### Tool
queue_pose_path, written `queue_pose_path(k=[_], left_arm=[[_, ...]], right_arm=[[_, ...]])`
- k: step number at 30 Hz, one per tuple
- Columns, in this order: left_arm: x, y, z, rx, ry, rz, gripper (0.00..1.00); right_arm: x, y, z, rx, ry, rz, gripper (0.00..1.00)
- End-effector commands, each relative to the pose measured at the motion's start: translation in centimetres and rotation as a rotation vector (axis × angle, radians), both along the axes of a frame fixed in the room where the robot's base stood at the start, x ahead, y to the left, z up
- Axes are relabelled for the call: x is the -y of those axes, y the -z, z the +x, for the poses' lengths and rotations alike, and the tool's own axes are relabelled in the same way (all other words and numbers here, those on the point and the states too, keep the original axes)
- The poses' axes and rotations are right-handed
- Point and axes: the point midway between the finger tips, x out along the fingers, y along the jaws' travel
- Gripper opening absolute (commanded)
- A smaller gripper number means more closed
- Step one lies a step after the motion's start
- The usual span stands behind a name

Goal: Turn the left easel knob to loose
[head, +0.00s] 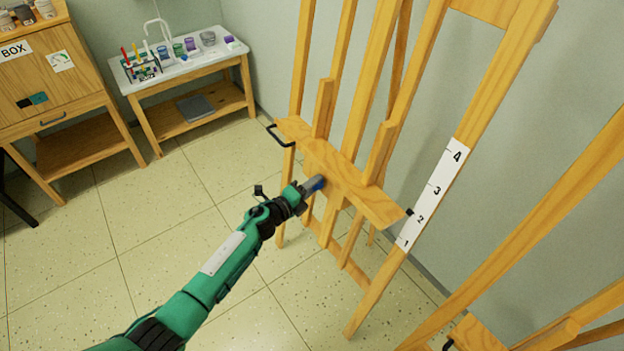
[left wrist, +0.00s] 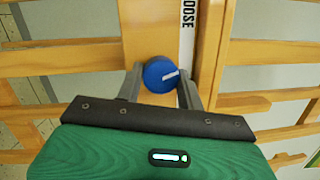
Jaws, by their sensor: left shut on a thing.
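The easel (head: 345,178) is a light wooden frame standing right of centre in the head view. Its knob is round and blue with a white mark, seen in the left wrist view (left wrist: 158,78). A white label strip (left wrist: 187,40) ending in "OOSE" runs beside the knob. My right gripper is not in view.
A white-topped side table (head: 185,65) with art supplies stands at the back left, beside a wooden cabinet (head: 50,85). A black handle (head: 277,136) sticks out from the easel's left end. A second easel (head: 540,270) stands at the right. The floor at left is clear.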

Motion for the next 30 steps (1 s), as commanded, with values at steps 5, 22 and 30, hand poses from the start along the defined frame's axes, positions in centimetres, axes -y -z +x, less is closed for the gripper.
queue_pose_path(k=[5, 22, 30], left_arm=[[-0.1, -0.7, 0.1, -0.134, -0.032, -0.095, 0.15], [0.0, -0.6, 0.1, -0.47, -0.105, -0.342, 0.15], [0.0, -0.4, 0.1, -0.532, -0.118, -0.388, 0.15]], right_arm=[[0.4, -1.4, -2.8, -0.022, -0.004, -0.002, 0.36], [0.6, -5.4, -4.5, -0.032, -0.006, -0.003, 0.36], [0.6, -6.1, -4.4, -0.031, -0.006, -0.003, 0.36]])
